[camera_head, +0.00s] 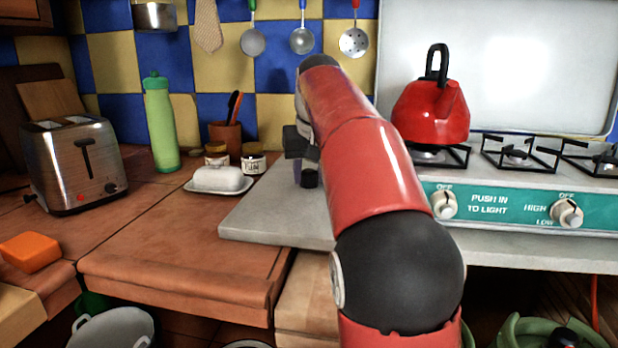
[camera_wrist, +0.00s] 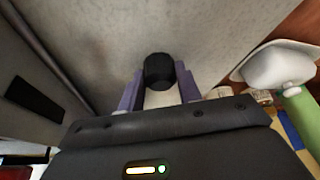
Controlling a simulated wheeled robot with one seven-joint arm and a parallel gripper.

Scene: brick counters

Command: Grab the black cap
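The black cap (camera_wrist: 159,70) is a small dark round piece at the tips of my gripper (camera_wrist: 160,84) in the wrist view. One purple finger is on each side of it, close to its edges. I cannot tell whether the fingers touch it. A pale surface shows between the fingers below the cap. In the head view the cap (camera_head: 309,179) is at the grey counter's left part, beside a purple finger of my gripper (camera_head: 299,172). My red arm hides much of the gripper there.
A white butter dish (camera_head: 219,180), jars (camera_head: 253,160) and a green bottle (camera_head: 160,122) stand left of the gripper. The stove with a red kettle (camera_head: 428,112) is to the right. The grey counter (camera_head: 262,220) is clear in front. A toaster (camera_head: 75,165) is at far left.

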